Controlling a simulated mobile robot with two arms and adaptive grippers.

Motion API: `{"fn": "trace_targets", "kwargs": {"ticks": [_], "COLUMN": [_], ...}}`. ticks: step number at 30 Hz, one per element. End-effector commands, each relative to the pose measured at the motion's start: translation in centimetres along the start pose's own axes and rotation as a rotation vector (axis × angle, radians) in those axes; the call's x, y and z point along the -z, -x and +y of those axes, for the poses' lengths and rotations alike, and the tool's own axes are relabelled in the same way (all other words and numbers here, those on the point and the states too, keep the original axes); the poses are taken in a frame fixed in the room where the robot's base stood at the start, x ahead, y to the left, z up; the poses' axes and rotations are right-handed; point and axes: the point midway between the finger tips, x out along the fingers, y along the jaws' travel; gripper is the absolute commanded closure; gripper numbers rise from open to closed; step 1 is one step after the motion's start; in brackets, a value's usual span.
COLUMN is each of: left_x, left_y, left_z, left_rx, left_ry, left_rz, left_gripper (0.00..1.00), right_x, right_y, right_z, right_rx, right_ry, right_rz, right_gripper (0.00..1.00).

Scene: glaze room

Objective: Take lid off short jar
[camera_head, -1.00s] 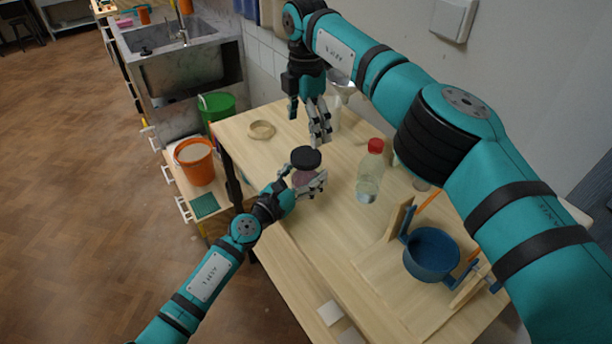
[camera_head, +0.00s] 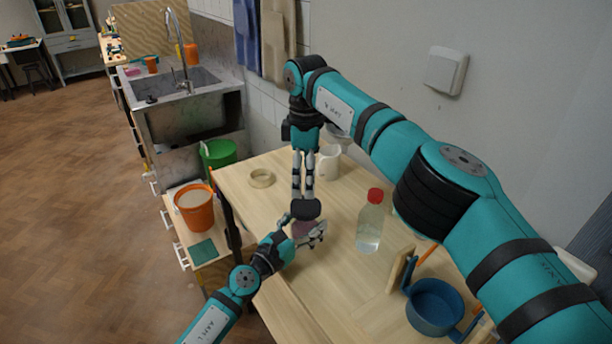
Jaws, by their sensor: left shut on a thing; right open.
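The short jar (camera_head: 301,229) stands on the wooden table, with pinkish contents and a black lid (camera_head: 306,210) on top. My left gripper (camera_head: 311,237) comes in from the lower left and is shut around the jar's body. My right gripper (camera_head: 303,193) points down directly above the lid, its fingers open, with the tips at the lid's top edge. Whether the fingertips touch the lid I cannot tell. The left gripper's fingers hide part of the jar.
A clear bottle with a red cap (camera_head: 370,225) stands right of the jar. A blue pot (camera_head: 434,308) sits at the front right. A tan ring (camera_head: 262,179) and a white mug (camera_head: 328,163) lie behind. Orange (camera_head: 195,211) and green (camera_head: 218,153) buckets are left of the table.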

Motion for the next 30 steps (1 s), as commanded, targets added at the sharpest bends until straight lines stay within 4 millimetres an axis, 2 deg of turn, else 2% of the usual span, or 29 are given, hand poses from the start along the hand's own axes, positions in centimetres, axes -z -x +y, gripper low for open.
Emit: {"fn": "trace_targets", "kwargs": {"ticks": [5,15,21,30], "left_x": [0.0,0.0,0.0,0.0], "left_y": [0.0,0.0,0.0,0.0], "left_z": [0.1,0.1,0.1,0.1], "left_rx": [-0.002,-0.002,-0.002,-0.002], "left_ry": [-0.002,-0.002,-0.002,-0.002], "left_rz": [0.0,0.0,0.0,0.0], "left_gripper": [1.0,1.0,1.0,1.0], "right_x": [0.0,0.0,0.0,0.0], "right_y": [-0.5,-5.4,-7.5,-8.1], "right_z": [0.0,-0.1,0.0,0.0], "right_rx": [0.002,0.002,0.001,0.0], "right_ry": [-0.09,-0.093,-0.093,-0.092], "right_rz": [0.0,-0.001,-0.001,-0.001], "right_gripper": [0.12,0.12,0.12,0.12]}}
